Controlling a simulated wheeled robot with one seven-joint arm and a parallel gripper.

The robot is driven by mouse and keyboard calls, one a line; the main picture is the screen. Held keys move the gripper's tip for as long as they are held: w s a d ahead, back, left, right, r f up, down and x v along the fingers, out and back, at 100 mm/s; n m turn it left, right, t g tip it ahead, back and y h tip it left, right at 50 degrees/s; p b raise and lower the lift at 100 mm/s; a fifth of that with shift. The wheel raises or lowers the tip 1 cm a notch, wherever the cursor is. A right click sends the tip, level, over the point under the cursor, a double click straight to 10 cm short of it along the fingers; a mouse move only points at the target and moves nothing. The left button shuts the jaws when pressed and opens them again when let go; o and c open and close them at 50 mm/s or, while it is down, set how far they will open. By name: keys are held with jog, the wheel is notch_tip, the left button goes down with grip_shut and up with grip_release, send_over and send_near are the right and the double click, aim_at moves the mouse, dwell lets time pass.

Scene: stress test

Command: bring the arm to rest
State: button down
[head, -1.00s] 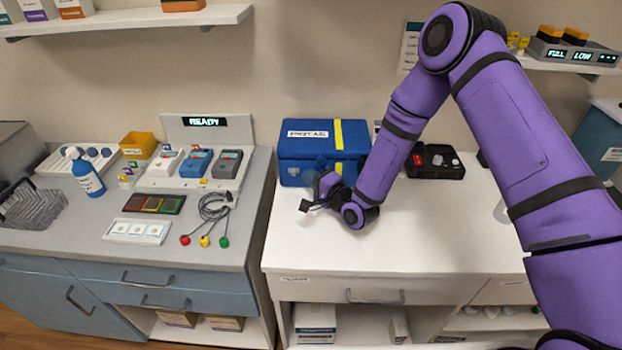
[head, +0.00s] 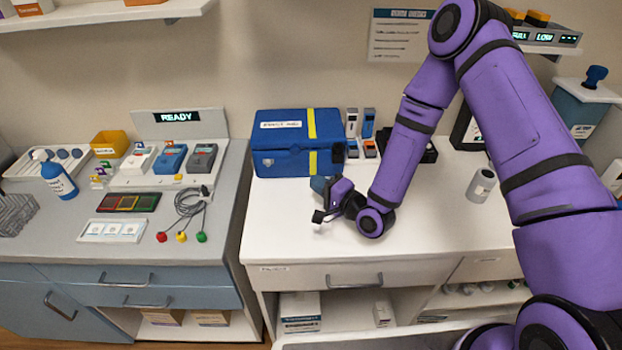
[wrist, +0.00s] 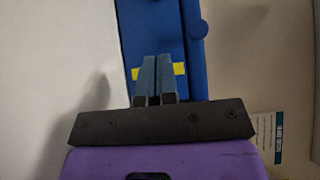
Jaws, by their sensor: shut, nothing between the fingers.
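My purple arm reaches in from the right in the head view. My gripper (head: 318,217) hangs over the white counter, just in front of the blue case with a yellow stripe. In the wrist view the two fingers of my gripper (wrist: 157,62) are together with nothing between them. The blue case (head: 280,162) sits shut on the counter, and its blue side with a yellow strip (wrist: 183,40) shows beyond the fingers. I cannot tell whether the fingers touch it.
The white counter (head: 290,235) is clear in front of my gripper. A grey cylinder (head: 482,186) stands to the right. Small upright devices (head: 367,122) stand behind the arm. The grey counter at left holds a blue bottle (head: 59,178), meters (head: 172,158) and coloured leads (head: 190,205).

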dwell(0.5)
jog(key=shift+w+d+r+n, duration=0.15)
jog(key=shift+w+r+n, duration=0.15)
jog(key=shift+r, duration=0.2)
jog(key=d+r+n+g+h, duration=0.2)
jog(key=d+r+n+h, duration=0.25)
jog(key=d+r, duration=0.55)
jog(key=d+r+n+g+h, duration=0.1)
jog(key=d+r+n+h, duration=0.35)
jog(key=r, duration=0.95)
jog(key=s+d+r+m+g+h, duration=0.1)
jog(key=s+d+r+h, duration=0.1)
jog(key=s+d+r, duration=0.3)
jog(key=s+d+r+m+g+h, duration=0.1)
jog(key=s+d+r+h, duration=0.2)
jog(key=s, duration=0.5)
jog(key=s+d+r+g, duration=0.1)
jog(key=s+r, duration=0.1)
jog(key=s, duration=0.6)
jog(key=s+d+r+n+g+y, duration=0.1)
jog(key=s+r, duration=0.2)
jog(key=s, duration=0.5)
jog(key=shift+s, duration=0.2)
jog(key=shift+d, duration=0.1)
